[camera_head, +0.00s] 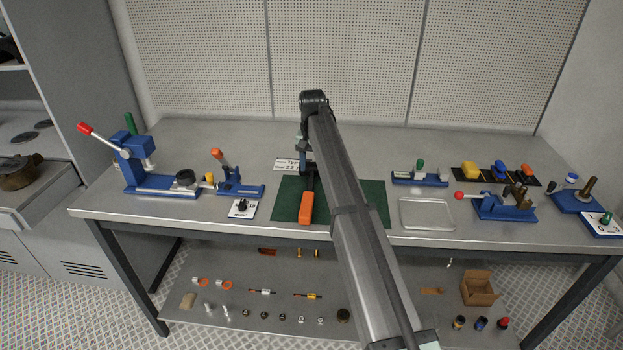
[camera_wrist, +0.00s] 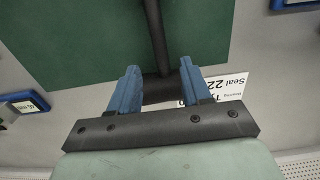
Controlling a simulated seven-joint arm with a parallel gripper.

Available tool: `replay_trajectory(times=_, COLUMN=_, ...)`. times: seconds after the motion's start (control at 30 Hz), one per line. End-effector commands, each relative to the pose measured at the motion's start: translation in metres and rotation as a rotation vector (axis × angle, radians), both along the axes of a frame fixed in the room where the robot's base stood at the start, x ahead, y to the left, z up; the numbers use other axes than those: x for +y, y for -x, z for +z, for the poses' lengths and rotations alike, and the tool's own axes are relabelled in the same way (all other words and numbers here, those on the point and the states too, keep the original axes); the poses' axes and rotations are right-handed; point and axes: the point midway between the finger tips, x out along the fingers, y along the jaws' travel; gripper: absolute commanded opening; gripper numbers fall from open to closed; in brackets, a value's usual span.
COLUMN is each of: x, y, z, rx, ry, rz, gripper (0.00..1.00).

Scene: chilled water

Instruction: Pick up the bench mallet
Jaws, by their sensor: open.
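The bench mallet has an orange handle (camera_head: 305,207) that lies on the green mat (camera_head: 370,203), pointing to the front edge of the bench. Its dark shaft runs back from the handle, under my arm's end. In the wrist view the dark shaft (camera_wrist: 155,35) comes down to a dark crosswise head (camera_wrist: 160,88). My gripper (camera_wrist: 158,78) is open, with its blue fingers on either side of the shaft's lower end, over the head. I cannot tell whether the fingers touch it. In the head view my gripper (camera_head: 304,148) is mostly hidden by my arm.
A white label card (camera_head: 287,164) lies by the mat's back edge. Blue fixtures (camera_head: 160,184) stand to the left. A clear tray (camera_head: 427,214) and another blue fixture (camera_head: 500,207) are to the right. A pegboard wall (camera_head: 340,50) closes the back.

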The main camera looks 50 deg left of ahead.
Motion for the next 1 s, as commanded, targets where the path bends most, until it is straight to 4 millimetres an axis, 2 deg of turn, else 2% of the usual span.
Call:
replay_trajectory(times=0.3, x=0.001, y=0.002, z=-0.039, rx=0.001, ry=0.001, rz=0.0, gripper=0.48)
replay_trajectory(times=0.57, x=0.002, y=0.001, z=-0.043, rx=-0.001, ry=-0.001, rz=0.0, gripper=0.48)
replay_trajectory(times=1.0, x=0.002, y=0.001, z=-0.043, rx=0.0, ry=0.0, rz=0.0, gripper=0.07)
